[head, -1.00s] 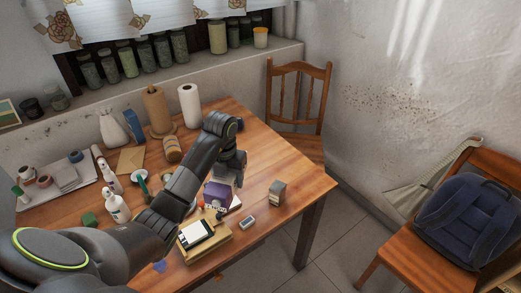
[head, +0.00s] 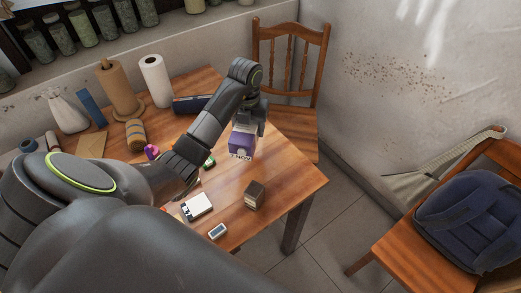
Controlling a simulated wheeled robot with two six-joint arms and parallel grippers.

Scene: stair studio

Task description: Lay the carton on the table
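The carton (head: 240,146) is a purple and white box with dark lettering on its lower front face. It is upright above the far right part of the wooden table (head: 290,180). My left gripper (head: 243,128) is over its top and shut on it; the fingers are partly hidden by the wrist and the carton. I cannot tell whether its base touches the table. My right gripper is not in view.
A small dark and cream box (head: 254,195), a white-topped item (head: 197,207) and a small grey device (head: 218,231) lie nearer the front edge. Paper rolls (head: 155,80) stand behind my arm. Bare tabletop lies right of the carton. A wooden chair (head: 290,80) stands behind.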

